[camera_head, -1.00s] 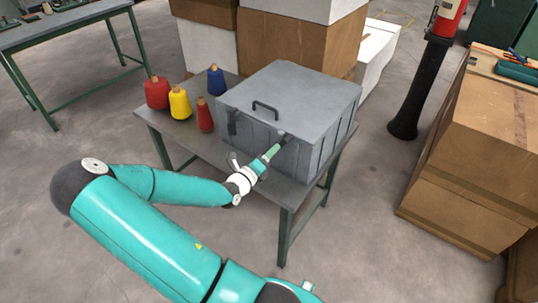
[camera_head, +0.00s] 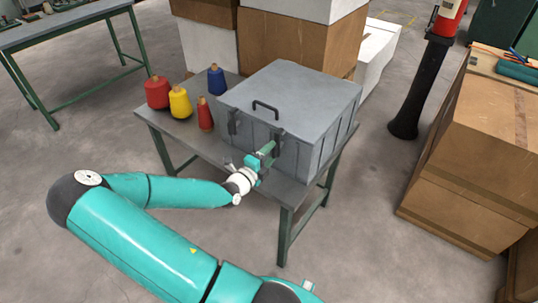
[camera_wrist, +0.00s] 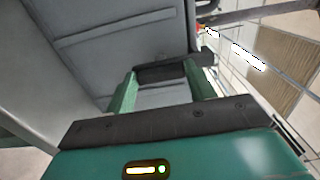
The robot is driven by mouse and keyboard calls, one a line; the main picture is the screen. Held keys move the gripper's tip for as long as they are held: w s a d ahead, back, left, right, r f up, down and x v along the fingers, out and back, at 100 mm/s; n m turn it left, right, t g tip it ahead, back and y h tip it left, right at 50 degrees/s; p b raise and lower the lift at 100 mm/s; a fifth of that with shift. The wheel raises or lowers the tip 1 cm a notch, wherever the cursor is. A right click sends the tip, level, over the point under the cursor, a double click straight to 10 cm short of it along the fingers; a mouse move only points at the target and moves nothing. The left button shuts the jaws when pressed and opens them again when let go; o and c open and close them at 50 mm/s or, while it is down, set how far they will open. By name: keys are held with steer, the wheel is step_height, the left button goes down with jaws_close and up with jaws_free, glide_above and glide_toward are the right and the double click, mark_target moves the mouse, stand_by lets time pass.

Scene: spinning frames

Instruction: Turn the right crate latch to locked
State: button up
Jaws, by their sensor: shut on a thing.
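The grey crate (camera_head: 290,95) has a black top handle and two dark latches on its front. The left latch (camera_head: 233,122) hangs upright. The right latch (camera_head: 277,136) is at my gripper (camera_head: 268,149), partly hidden by it. In the wrist view, my gripper (camera_wrist: 159,74) has its two green fingers at either side of the dark latch lever (camera_wrist: 162,74), which lies across between them. My gripper is shut on this lever. The crate's grey front (camera_wrist: 125,35) fills much of that view. The latch's exact angle is hard to tell in the head view.
The crate stands on a grey table (camera_head: 188,143) with green legs. Red, yellow and blue thread cones (camera_head: 180,103) stand left of the crate. Cardboard boxes (camera_head: 460,155) and a black post (camera_head: 417,95) are at the right. Open floor lies in front.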

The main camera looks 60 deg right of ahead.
steer(key=shift+s+f, duration=0.1)
steer(key=o, duration=1.4)
steer(key=shift+a, duration=0.1)
steer(key=w+a, duration=0.2)
steer(key=a, duration=1.1)
steer(key=shift+w+a, duration=0.15)
steer(key=shift+a, duration=0.15)
